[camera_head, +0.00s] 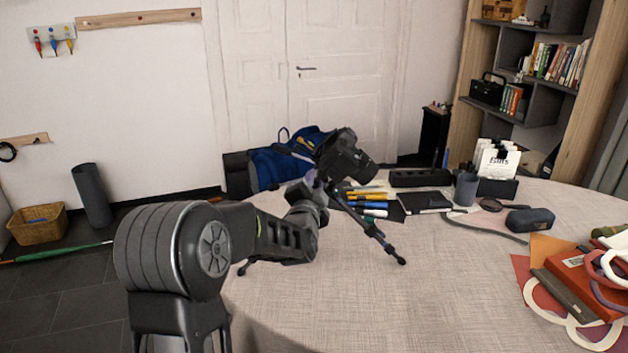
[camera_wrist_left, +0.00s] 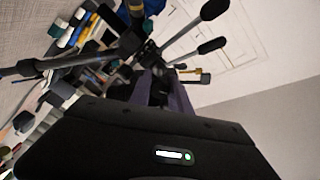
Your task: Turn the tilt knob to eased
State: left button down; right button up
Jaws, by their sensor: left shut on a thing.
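A black camera (camera_head: 345,155) sits tilted on top of a small tripod (camera_head: 375,238) on the round table. My left gripper (camera_head: 314,184) reaches in from the left to the tripod head, just under the camera. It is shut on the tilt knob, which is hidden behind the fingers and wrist. In the left wrist view the gripper (camera_wrist_left: 165,88) meets the tripod head, and black-tipped tripod parts (camera_wrist_left: 212,46) stick out beyond it. The knob's setting cannot be read. My right gripper is not in view.
Pens and markers (camera_head: 370,198), a black notebook (camera_head: 425,201), a pen cup (camera_head: 466,188) and a dark case (camera_head: 530,219) lie behind and right of the tripod. Papers and a red book (camera_head: 580,283) are at the right edge. The front of the table (camera_head: 400,310) is clear.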

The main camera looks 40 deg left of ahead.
pick_arm(q)
jog(key=m+p, duration=0.1)
jog(key=m, duration=0.3)
jog(key=shift+m+p, duration=0.3)
jog(key=shift+p, duration=0.05)
dwell(0.3)
jog(key=c, duration=1.2)
grip_release()
jog(key=v, duration=0.8)
jog(key=shift+w, duration=0.1)
